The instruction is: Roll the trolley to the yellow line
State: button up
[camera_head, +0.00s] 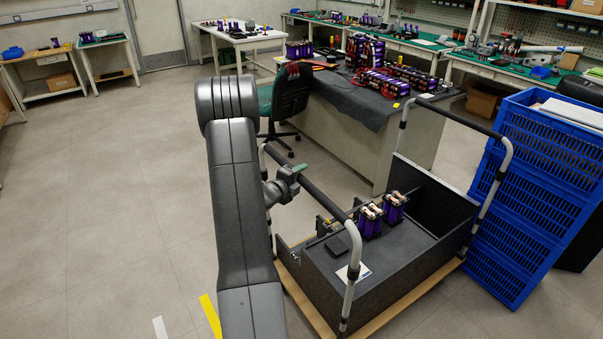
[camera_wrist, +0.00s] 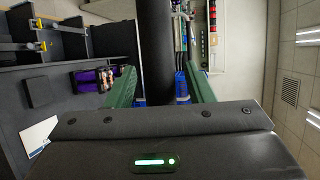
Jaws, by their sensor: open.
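The trolley (camera_head: 432,192) is a dark open-topped cart on a wooden-edged base, with grey tube posts and a black push bar (camera_head: 325,192) at its near left end. The yellow line (camera_head: 210,316) is a short strip on the floor at the bottom, left of my arm. My gripper (camera_head: 296,173) is at the far left part of the push bar. In the wrist view my gripper (camera_wrist: 160,78) has its green fingers apart, one on each side of the black bar (camera_wrist: 156,45). Whether they touch it cannot be told.
Purple battery packs (camera_head: 370,220), a black box (camera_head: 336,246) and a white card (camera_head: 354,272) lie in the trolley. Blue crates (camera_head: 540,165) stand close to its right. A workbench (camera_head: 345,135) and a chair (camera_head: 290,98) stand behind. The floor at left is clear; a white strip (camera_head: 160,327) marks it.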

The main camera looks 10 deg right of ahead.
jog(key=shift+w+d+f, duration=0.15)
jog(key=shift+w+d, duration=0.3)
jog(key=shift+d, duration=0.05)
grip_shut()
